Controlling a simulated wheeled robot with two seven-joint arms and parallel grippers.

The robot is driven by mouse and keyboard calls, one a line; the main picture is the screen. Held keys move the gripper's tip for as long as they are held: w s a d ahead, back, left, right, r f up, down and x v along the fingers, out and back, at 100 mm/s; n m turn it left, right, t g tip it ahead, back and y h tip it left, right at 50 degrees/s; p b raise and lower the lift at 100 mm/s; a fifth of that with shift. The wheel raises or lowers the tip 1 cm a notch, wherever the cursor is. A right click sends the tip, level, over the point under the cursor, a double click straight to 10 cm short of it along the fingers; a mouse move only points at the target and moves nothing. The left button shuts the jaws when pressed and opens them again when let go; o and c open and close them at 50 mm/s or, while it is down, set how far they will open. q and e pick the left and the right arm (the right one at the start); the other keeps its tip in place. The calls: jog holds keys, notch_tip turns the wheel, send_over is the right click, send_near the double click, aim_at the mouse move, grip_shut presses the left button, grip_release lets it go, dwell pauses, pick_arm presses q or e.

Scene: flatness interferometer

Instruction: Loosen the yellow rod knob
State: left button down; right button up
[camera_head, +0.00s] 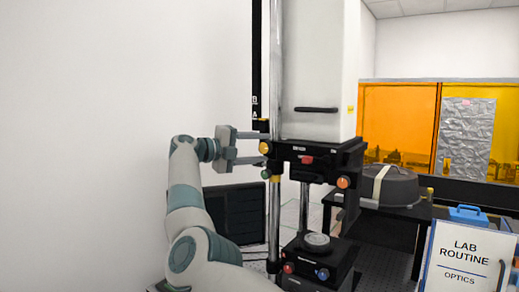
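The interferometer has a tall white housing (318,70) on a vertical silver rod (275,80). A small yellow knob (264,147) sits at the rod, on the left end of the black bracket (315,150). A gap seems to show between knob and fingers; contact cannot be made out. A green knob (265,174) and another yellow part (275,178) sit just below.
An orange knob (343,182) and a red part (307,160) are on the bracket. Below is a black base (318,270) with a round stage (316,241). A dark monitor (236,212) stands behind my arm. A "Lab Routine" sign (466,262) stands at right.

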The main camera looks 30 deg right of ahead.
jog(key=shift+a, duration=0.15)
jog(key=shift+a+b, duration=0.45)
jog(key=shift+a, duration=0.15)
jog(key=a+r+b, duration=0.1)
jog(key=a, duration=1.5)
jog(key=shift+d, duration=0.15)
